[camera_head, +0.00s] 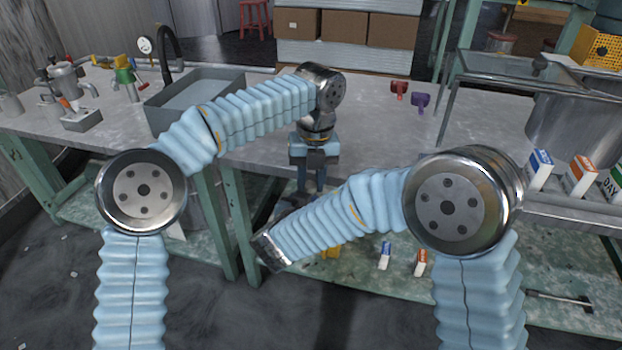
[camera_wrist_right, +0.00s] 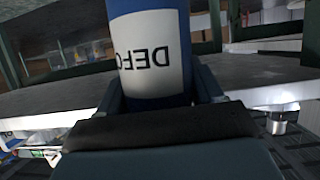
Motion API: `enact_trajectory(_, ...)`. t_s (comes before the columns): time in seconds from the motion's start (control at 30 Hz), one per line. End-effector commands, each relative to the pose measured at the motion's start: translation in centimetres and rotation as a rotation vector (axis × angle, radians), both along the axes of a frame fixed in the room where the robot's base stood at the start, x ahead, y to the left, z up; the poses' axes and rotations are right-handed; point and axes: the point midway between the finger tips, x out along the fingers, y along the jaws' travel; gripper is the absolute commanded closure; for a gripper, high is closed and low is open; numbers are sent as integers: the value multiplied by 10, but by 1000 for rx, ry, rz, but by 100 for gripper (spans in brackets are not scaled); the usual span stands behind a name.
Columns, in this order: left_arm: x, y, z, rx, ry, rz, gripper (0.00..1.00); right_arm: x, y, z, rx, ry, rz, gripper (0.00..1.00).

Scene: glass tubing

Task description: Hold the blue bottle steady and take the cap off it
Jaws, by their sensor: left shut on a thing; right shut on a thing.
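The blue bottle (camera_wrist_right: 178,30) with a white lettered label (camera_wrist_right: 151,52) fills the upper middle of the right wrist view. It sits between the fingers of my right gripper (camera_wrist_right: 160,95), which is shut on it. The label's letters look upside down in that view. In the head view the bottle and my right gripper are hidden behind my right arm. My left gripper (camera_head: 312,185) points down in the middle of the head view, just beyond my right forearm. Its fingers are close together on a thing at the cap's likely place, but the cap itself is hidden.
A grey table (camera_head: 375,130) spans the back, with a grey sink (camera_head: 165,113) at left. A red piece (camera_head: 399,89) and a purple piece (camera_head: 420,101) lie on it. Small cartons (camera_head: 540,168) stand at right. More cartons (camera_head: 385,255) are on the lower shelf.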

Motion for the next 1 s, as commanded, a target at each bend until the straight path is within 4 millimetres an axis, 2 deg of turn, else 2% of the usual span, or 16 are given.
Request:
enact_trajectory(0.27,-1,-4,1,-4,-19,264,100,-1,5,1,1,-2,12,100)
enact_trajectory(0.5,-1,-4,1,-6,-19,276,100,-1,6,1,2,-2,15,100)
enact_trajectory(0.53,-1,-5,1,-7,-19,275,69,-1,6,1,2,-2,15,100)
enact_trajectory(0.7,-1,-4,1,-5,-19,275,45,-1,5,1,1,-1,14,100)
enact_trajectory(1.0,-1,-2,0,0,-16,276,45,0,2,1,1,-1,5,100)
